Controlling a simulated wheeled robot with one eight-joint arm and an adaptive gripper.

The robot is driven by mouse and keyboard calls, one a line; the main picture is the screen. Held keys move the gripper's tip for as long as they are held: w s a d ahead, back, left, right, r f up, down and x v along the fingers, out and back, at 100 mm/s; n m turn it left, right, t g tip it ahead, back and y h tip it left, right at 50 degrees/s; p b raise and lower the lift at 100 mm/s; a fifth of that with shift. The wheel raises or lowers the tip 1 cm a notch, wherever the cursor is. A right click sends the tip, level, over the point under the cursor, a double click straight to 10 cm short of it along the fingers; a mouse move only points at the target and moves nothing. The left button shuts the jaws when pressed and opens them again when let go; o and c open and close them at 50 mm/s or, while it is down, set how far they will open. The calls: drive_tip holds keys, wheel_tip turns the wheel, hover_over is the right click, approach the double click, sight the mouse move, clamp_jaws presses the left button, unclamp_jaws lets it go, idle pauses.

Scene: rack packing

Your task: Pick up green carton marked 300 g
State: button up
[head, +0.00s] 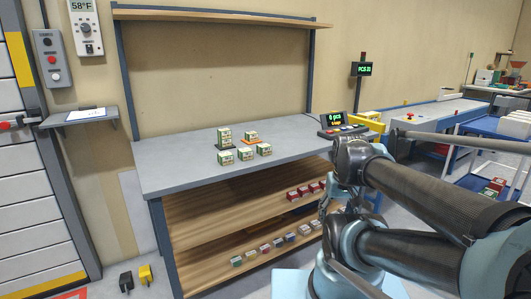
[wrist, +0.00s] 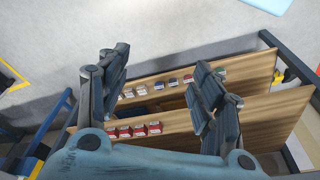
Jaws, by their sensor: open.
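Several small green-and-white cartons (head: 225,157) stand on the grey top of the rack bench in the head view. One taller carton or stack (head: 224,136) stands on a dark pad at the back left, and another carton (head: 250,136) is on an orange pad beside it. The others stand in front, off the pads. Their weight marks are too small to read, so I cannot tell which is 300 g. My gripper (wrist: 163,95) is open and empty in the wrist view, its fingers wide apart. No green carton on the benchtop shows in that view.
The rack's lower wooden shelves carry red boxes (head: 304,191) and a row of small mixed boxes (head: 278,243); both rows also show in the wrist view. A counter display (head: 334,119) stands by the bench's right end. The benchtop's left (head: 170,177) is clear.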

drive_tip(key=w+a+r+n, duration=0.1)
drive_tip(key=w+a+r, duration=0.2)
drive_tip(key=w+r, duration=0.25)
drive_tip(key=w+a+r+n+t+y, duration=0.1)
drive_tip(key=w+a+r, duration=0.2)
drive_tip(key=w+r, duration=0.3)
drive_tip(key=w+a+r+n, duration=0.1)
drive_tip(key=w+a+r, duration=0.25)
drive_tip(key=w, duration=0.35)
drive_tip(key=w+a+r+n+y, duration=0.1)
drive_tip(key=w+a+r+n, duration=0.1)
drive_tip(key=w+a+r, duration=0.35)
drive_tip(key=w+a+r+n, duration=0.1)
drive_tip(key=w+a+r, duration=0.1)
drive_tip(key=w+a, duration=0.7)
hover_over(264, 145)
drive_tip(key=s, duration=0.2)
drive_tip(key=f, duration=1)
drive_tip(key=shift+s+d, duration=0.1)
drive_tip(key=shift+d, duration=0.2)
drive_tip(key=shift+d+x, duration=0.15)
drive_tip(key=shift+x, duration=1.35)
drive_tip(key=shift+d+x, duration=0.1)
drive_tip(key=shift+x, duration=1.4)
drive_tip(key=shift+t+y, duration=0.3)
drive_tip(key=c, duration=1.4)
